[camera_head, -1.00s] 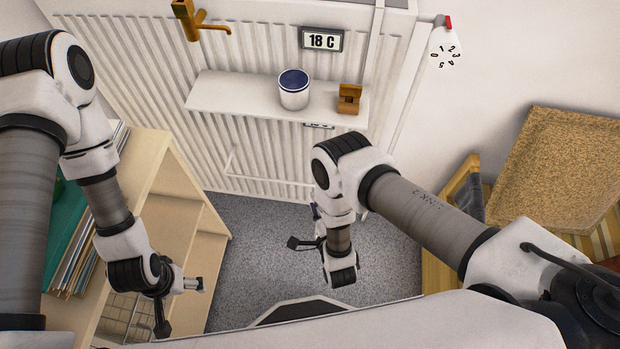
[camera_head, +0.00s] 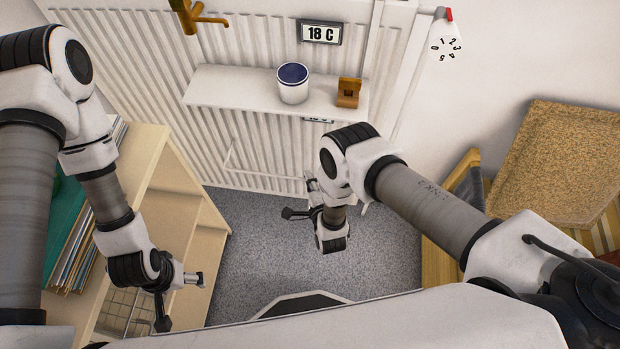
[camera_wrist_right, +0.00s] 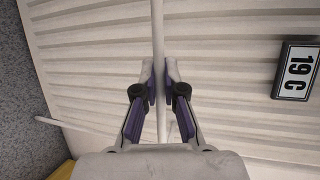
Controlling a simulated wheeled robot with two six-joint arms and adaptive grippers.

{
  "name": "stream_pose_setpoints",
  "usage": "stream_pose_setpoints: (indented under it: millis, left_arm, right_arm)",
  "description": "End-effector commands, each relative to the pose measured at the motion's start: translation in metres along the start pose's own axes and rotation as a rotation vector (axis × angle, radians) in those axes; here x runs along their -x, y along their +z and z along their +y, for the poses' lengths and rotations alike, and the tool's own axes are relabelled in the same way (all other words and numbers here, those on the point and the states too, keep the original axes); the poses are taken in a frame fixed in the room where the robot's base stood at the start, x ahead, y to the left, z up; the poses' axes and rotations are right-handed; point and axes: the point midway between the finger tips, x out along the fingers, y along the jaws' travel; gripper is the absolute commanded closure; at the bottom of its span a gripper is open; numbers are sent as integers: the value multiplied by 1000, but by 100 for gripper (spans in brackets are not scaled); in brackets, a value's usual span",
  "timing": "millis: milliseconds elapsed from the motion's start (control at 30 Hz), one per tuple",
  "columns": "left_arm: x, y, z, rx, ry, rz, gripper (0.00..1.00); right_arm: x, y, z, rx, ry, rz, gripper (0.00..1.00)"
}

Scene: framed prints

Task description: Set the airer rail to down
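The airer rail (camera_head: 262,175) is a thin white bar low on the front of the white ribbed radiator. In the right wrist view the rail (camera_wrist_right: 158,35) runs from the top edge down between my right gripper's fingers. My right gripper (camera_wrist_right: 159,83) has its purple pads close against both sides of the bar, and it looks shut on it. In the head view my right gripper (camera_head: 312,185) is at the rail's right end, partly hidden by my wrist. My left gripper (camera_head: 197,279) is by the wooden shelf, away from the rail; its finger opening is unclear.
A white shelf (camera_head: 225,92) above the rail holds a white-and-blue pot (camera_head: 293,84) and a brown wooden block (camera_head: 348,93). A wooden shelf unit (camera_head: 195,205) stands left; a cork board (camera_head: 560,165) leans right. Grey carpet (camera_head: 260,240) is clear between.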

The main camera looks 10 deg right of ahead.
Motion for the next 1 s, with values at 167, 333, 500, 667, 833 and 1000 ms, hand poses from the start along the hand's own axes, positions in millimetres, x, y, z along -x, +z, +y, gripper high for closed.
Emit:
stream_pose_setpoints:
  millis: [167,333,500,667,833,1000]
  left_arm:
    - [0,0,0,0,0,0,17]
    - [-4,0,0,0,0,0,17]
    - [-10,0,0,0,0,0,17]
    - [-20,0,0,0,0,0,17]
    - [-31,0,0,0,0,0,17]
    - [-43,0,0,0,0,0,17]
  right_arm:
    - [0,0,0,0,0,-1,100]
    - [-1,0,4,0,0,-1,100]
    - [-3,-1,12,0,1,-1,100]
    - [-6,-2,23,0,1,-1,100]
    - [-12,-5,36,0,1,-1,100]
    - [-19,-8,48,0,1,-1,100]
